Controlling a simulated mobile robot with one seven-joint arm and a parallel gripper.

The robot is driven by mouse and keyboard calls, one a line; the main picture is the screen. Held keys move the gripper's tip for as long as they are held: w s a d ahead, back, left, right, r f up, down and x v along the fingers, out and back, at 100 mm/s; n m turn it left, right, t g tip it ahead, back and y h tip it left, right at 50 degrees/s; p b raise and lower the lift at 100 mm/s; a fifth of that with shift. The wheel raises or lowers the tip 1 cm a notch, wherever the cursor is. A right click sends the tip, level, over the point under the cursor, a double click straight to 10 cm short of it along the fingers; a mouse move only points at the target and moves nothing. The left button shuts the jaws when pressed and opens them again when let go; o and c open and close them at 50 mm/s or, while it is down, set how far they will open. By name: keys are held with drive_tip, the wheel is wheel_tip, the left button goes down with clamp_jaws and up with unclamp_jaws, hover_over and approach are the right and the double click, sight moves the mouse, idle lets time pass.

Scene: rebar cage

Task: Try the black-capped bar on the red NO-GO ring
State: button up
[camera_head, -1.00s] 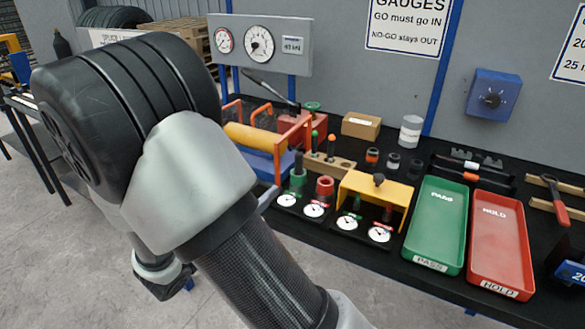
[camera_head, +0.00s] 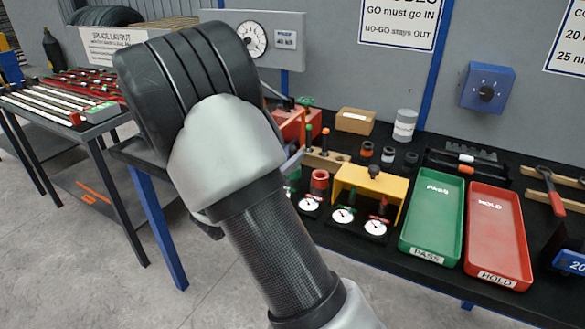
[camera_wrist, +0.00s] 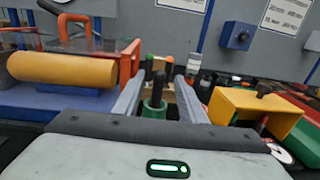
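A black-capped bar (camera_wrist: 159,86) stands upright between my fingers in the wrist view, and its lower end appears to be in the green ring (camera_wrist: 154,109). My gripper (camera_wrist: 157,92) has its fingers apart on either side of the bar, with gaps showing. The red NO-GO ring (camera_head: 320,181) stands on the bench just right of my forearm in the head view, with a dial gauge before it. Nothing clearly shows in the red ring. My arm hides most of the green ring and the bar in the head view.
A yellow bridge (camera_head: 367,186) over more gauges stands right of the red ring. A wooden block (camera_head: 328,159) with coloured-capped bars is behind. A yellow roller (camera_wrist: 62,70) on a blue base is close left. The green PASS tray (camera_head: 432,216) and red HOLD tray (camera_head: 496,233) lie farther right.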

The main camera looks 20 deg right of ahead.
sight(290, 152)
drive_tip(key=x, duration=0.3)
drive_tip(key=shift+w+d, duration=0.1)
clamp_jaws()
